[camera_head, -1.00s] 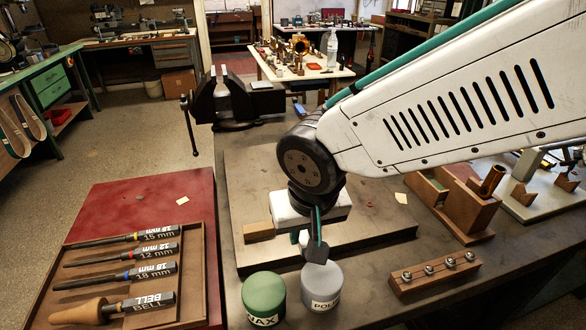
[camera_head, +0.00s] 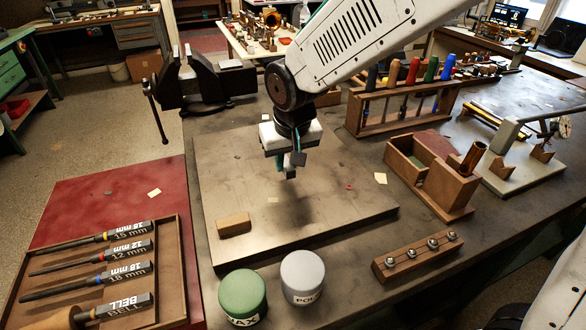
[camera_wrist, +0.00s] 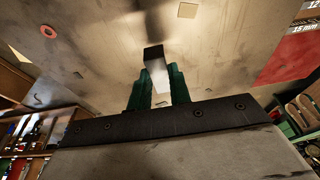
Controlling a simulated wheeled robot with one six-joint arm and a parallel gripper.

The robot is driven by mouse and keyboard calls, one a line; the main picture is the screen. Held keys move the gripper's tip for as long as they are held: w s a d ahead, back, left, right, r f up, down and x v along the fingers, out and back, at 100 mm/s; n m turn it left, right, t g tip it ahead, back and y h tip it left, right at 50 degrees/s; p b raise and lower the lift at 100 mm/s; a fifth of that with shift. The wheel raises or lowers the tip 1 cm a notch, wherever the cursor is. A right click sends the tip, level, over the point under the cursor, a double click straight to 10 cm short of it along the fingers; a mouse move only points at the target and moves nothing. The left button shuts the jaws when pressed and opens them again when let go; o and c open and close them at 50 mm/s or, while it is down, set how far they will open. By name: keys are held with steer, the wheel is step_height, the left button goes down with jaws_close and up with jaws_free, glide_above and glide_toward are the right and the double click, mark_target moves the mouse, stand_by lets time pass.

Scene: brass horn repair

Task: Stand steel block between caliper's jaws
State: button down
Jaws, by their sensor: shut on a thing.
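My gripper (camera_head: 289,163) is shut on a small steel block (camera_head: 290,174) and holds it above the flat grey plate (camera_head: 345,205), with a soft shadow beneath. In the wrist view the green fingers of my gripper (camera_wrist: 155,88) clasp the steel block (camera_wrist: 153,56), which has one dark end face and a bright side. A grey instrument with a round dial (camera_head: 562,127) stands at the far right on a pale base. I cannot tell whether it is the caliper, and I make out no caliper jaws for certain.
A wooden block (camera_head: 234,224) lies on the plate. Green (camera_head: 242,296) and grey (camera_head: 302,276) cans stand in front. A vise (camera_head: 207,85) is behind. A tool rack (camera_head: 400,105), a wooden box (camera_head: 428,175) and a studded bar (camera_head: 417,255) stand right. A tool tray (camera_head: 165,270) is left.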

mark_target(288, 170)
steer(key=shift+d+x, duration=0.15)
steer(key=shift+x, duration=0.75)
steer(key=shift+d+x, duration=0.15)
steer(key=shift+x, duration=0.8)
steer(key=shift+f, duration=0.15)
steer(key=c, duration=1.3)
jaws_free()
steer(key=v, duration=1.2)
steer(key=s+d+r, duration=0.1)
steer(key=s+d, duration=0.3)
steer(key=d, duration=0.2)
steer(key=s+d+r+m, duration=0.1)
steer(key=s+d+r, duration=0.1)
steer(key=s+d, duration=0.3)
steer(key=shift+d+r+m+g+h, duration=0.3)
steer(key=shift+d+h, duration=0.1)
steer(key=shift+d, duration=0.8)
steer(key=shift+o, duration=0.5)
steer(key=s+d, duration=0.4)
steer(key=s, duration=0.2)
steer(key=s+d+f+m+g, duration=0.1)
steer(key=s+d, duration=0.4)
steer(key=s, duration=0.2)
steer(key=shift+s+f+m, duration=0.3)
steer(key=shift+f, duration=0.05)
